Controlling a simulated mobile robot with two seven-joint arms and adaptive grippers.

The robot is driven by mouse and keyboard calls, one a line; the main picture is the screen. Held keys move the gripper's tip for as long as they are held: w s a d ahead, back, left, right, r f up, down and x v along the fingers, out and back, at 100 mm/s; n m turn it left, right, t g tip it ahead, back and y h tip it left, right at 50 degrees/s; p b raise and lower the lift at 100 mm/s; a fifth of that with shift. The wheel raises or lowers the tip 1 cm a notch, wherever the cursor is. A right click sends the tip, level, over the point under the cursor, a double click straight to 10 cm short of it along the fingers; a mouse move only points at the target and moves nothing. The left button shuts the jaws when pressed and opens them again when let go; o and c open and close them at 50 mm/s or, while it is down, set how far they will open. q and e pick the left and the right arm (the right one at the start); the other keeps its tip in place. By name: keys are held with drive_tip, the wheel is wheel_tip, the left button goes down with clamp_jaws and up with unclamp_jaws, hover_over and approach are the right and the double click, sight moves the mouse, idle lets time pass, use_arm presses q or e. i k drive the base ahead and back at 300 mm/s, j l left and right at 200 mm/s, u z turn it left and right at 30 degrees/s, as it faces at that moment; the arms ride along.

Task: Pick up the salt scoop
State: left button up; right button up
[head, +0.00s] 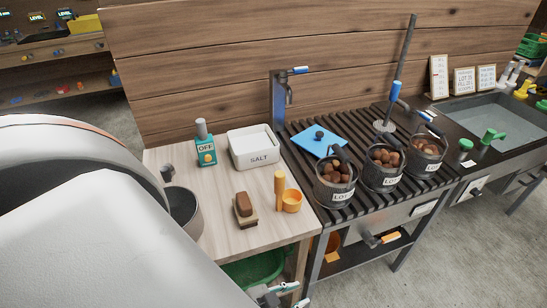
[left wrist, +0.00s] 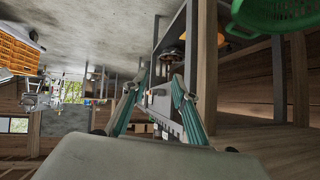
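The salt scoop (head: 291,201), an orange cup with an upright yellow-orange handle, stands on the light wooden tabletop (head: 220,235) near its right edge. The white salt bin (head: 254,158), labelled SALT, stands behind it. My left gripper (head: 291,294) shows at the bottom of the head view, below and in front of the tabletop's front edge, apart from the scoop. In the left wrist view my left gripper (left wrist: 159,78) has its two teal fingers spread with nothing between them. The scoop cannot be made out there. My right gripper is not in view.
A brown brush (head: 244,210) lies left of the scoop, with a grey pot (head: 182,208) further left. A teal OFF device (head: 206,150) stands behind. Several chestnut buckets (head: 338,190) sit on the slatted rack to the right. A green tub (head: 252,272) is below the tabletop.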

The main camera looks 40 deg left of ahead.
sight(289, 199)
drive_tip(key=u, duration=1.3)
drive_tip(key=i+l+u, duration=0.25)
drive_tip(key=l, duration=0.3)
drive_tip(key=k+l+z, duration=0.35)
drive_tip(key=z, duration=0.2)
